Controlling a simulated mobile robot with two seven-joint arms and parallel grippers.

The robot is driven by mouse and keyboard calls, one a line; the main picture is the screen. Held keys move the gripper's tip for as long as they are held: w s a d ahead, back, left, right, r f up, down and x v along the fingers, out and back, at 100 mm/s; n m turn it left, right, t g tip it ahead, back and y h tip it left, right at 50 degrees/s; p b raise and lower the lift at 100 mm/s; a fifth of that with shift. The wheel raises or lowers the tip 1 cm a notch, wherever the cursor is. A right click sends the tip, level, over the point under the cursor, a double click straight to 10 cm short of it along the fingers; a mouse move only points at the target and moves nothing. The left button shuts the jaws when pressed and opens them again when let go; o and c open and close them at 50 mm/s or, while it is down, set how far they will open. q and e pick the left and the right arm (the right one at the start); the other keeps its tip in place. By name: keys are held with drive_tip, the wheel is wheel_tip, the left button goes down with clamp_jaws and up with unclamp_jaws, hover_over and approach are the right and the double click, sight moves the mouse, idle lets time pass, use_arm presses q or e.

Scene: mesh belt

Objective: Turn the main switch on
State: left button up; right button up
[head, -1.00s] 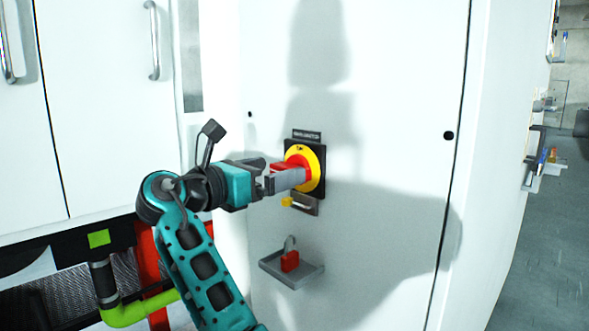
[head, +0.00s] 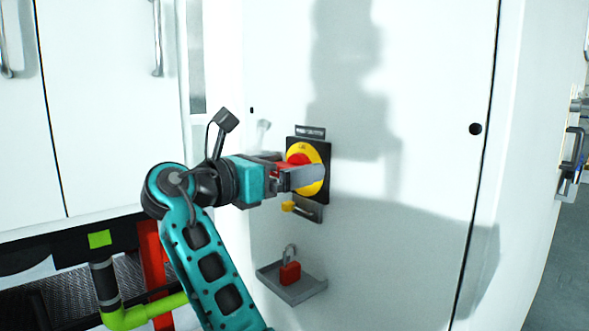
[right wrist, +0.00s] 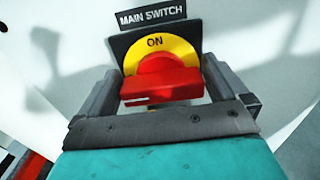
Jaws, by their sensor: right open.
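The main switch is a black plate with a yellow dial (head: 318,153) and a red handle (head: 298,159), on a white cabinet door. In the right wrist view the yellow dial (right wrist: 177,46) reads ON at its top, under a MAIN SWITCH label (right wrist: 151,15). The red handle (right wrist: 162,84) lies crosswise there, with a white mark near its left end. My right gripper (head: 300,168) is open at the switch, with one finger on each side of the handle. Whether the fingers touch it, I cannot tell. My left gripper is not in view.
A metal hasp with a yellow part (head: 289,206) sits just under the dial. Below it, a small grey tray (head: 300,293) holds a red padlock (head: 290,273). White cabinet doors with handles stand at the left. A green pipe (head: 140,315) runs at the lower left.

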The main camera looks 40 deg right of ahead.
drive_tip(key=shift+d, duration=0.15)
idle(0.3)
drive_tip(key=c, duration=0.7)
